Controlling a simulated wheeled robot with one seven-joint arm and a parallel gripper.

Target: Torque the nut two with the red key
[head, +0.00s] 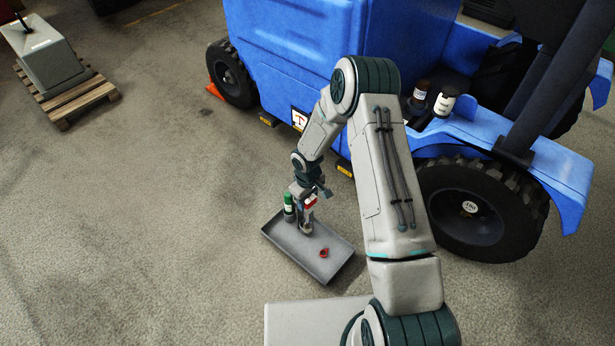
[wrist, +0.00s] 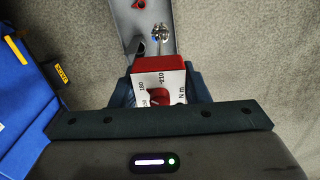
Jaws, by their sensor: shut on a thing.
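The red key (wrist: 145,68) is a torque tool with a white dial face marked 180, 210 and N m. A metal drive end (wrist: 160,36) sticks out from its far side. My gripper (wrist: 160,88) is shut on the key, with a dark finger on either side. In the head view my gripper (head: 307,197) is over the grey tray (head: 337,268), and the key shows as a small red and white patch. I cannot tell whether the key touches the tray. The wheel (head: 468,205) of the blue vehicle is at right; nut two cannot be made out.
A green-topped bottle (head: 289,207) stands in the tray beside my gripper, and a small red ring-like part (head: 323,253) lies there. The blue vehicle (head: 300,50) stands behind. A pallet (head: 80,100) with a grey block is at far left. Floor on the left is clear.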

